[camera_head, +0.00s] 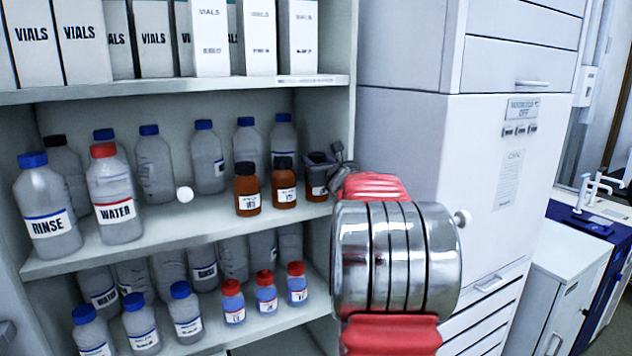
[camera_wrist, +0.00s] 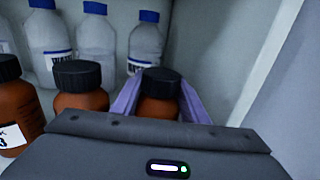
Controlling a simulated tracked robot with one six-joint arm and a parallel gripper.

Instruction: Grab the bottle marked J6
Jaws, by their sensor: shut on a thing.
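My gripper (camera_head: 322,166) is at the right end of the middle shelf, shut on a small brown bottle (camera_head: 318,187). In the wrist view, my gripper's two purple fingers (camera_wrist: 159,98) sit either side of this brown bottle with a black cap (camera_wrist: 160,83). In the head view the gripper covers its top, and its label is too small to read. The bottle appears to be at shelf level. Two more brown bottles with black caps, a middle one (camera_head: 284,188) and a left one (camera_head: 247,196), stand to its left. I cannot make out J6 on any label.
Clear blue-capped bottles (camera_head: 207,162) stand behind, and a red-capped WATER bottle (camera_head: 117,205) stands further left. Vial boxes (camera_head: 210,40) fill the shelf above. Small red-capped bottles (camera_head: 266,294) stand below. The shelf's side wall (camera_head: 342,110) is close on the right.

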